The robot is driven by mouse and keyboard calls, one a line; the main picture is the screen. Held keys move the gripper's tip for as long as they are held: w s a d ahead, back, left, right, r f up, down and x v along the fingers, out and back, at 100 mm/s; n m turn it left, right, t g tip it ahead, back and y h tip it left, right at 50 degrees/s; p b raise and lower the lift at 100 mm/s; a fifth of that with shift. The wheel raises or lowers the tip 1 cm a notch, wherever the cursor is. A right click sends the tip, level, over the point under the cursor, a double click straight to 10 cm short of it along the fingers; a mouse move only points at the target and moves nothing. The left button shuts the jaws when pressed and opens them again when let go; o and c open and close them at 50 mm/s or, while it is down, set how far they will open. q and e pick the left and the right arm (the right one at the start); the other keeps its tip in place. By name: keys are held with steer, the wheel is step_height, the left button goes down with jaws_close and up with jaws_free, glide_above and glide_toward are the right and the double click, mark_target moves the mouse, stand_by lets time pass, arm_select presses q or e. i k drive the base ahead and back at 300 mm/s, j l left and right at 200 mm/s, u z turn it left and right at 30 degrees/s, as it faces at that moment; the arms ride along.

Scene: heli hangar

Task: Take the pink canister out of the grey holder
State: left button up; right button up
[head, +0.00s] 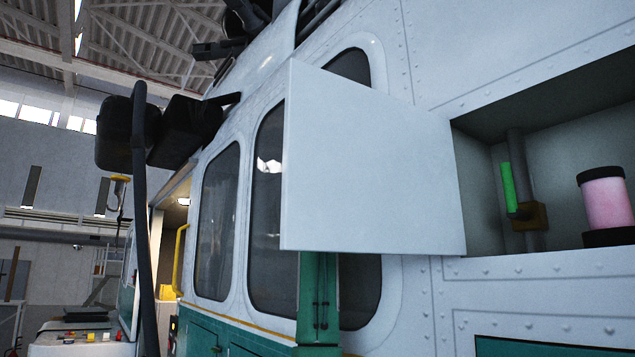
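The pink canister (607,204) stands upright in an open compartment in the helicopter's side, at the right edge of the head view. It has a black cap on top and a dark band or base at the bottom. I cannot tell whether that dark part belongs to the canister or to the holder; no clearly grey holder shows around it. Neither of my grippers is in view.
A white hatch door (365,165) stands open left of the compartment (478,185). Inside, left of the canister, a green handle (508,187) sits by a vertical pipe with a brass-coloured fitting (530,216). A dark curved pole (140,220) rises at the left.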

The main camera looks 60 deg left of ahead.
mark_target(605, 194)
steer(key=k, duration=1.5)
